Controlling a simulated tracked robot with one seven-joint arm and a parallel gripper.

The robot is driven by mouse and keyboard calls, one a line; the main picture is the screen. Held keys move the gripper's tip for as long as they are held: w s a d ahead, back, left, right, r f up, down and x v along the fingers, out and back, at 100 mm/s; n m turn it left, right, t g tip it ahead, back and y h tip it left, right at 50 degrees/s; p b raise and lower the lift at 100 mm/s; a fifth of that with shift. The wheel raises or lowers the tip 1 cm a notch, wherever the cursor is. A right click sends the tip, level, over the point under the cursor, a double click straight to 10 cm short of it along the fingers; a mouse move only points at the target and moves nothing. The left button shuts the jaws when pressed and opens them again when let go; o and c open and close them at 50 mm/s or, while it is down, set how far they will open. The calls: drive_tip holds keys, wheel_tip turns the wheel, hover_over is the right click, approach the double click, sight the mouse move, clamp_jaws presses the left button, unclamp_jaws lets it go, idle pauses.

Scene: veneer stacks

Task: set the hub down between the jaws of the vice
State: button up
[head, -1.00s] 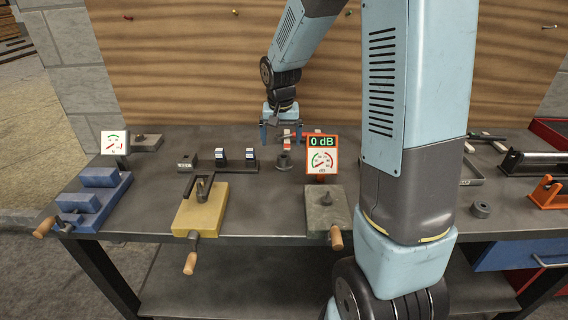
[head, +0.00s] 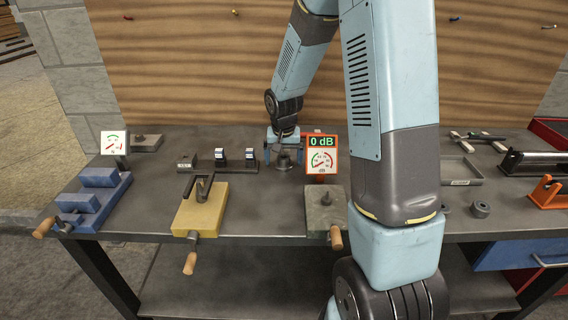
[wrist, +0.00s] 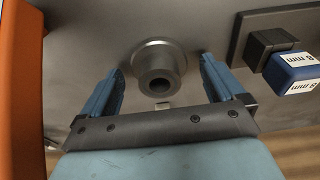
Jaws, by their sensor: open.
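The hub, a grey flanged cylinder with a bore (head: 284,163), stands upright on the bench, bore up. In the wrist view the hub (wrist: 157,72) lies between the two blue fingers, with a visible gap on each side. My gripper (head: 283,152) is open and low over the hub; in the wrist view my gripper (wrist: 162,68) holds nothing. The blue vice (head: 92,201) is at the bench's left end. It has two blue jaw blocks with a space between them and a wooden handle at the front.
An orange-framed 0 dB gauge (head: 321,158) stands close right of the hub. A rail with dark blocks (head: 220,163) is to its left. A yellow fixture (head: 202,208) and a grey block (head: 325,212) stand nearer the front. A ring (head: 480,209) lies to the right.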

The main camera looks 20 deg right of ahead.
drive_tip(key=c, duration=1.4)
drive_tip(key=shift+r, duration=1.5)
drive_tip(key=s+a+r, duration=0.2)
drive_tip(key=s+r, duration=0.8)
drive_tip(key=s, duration=0.4)
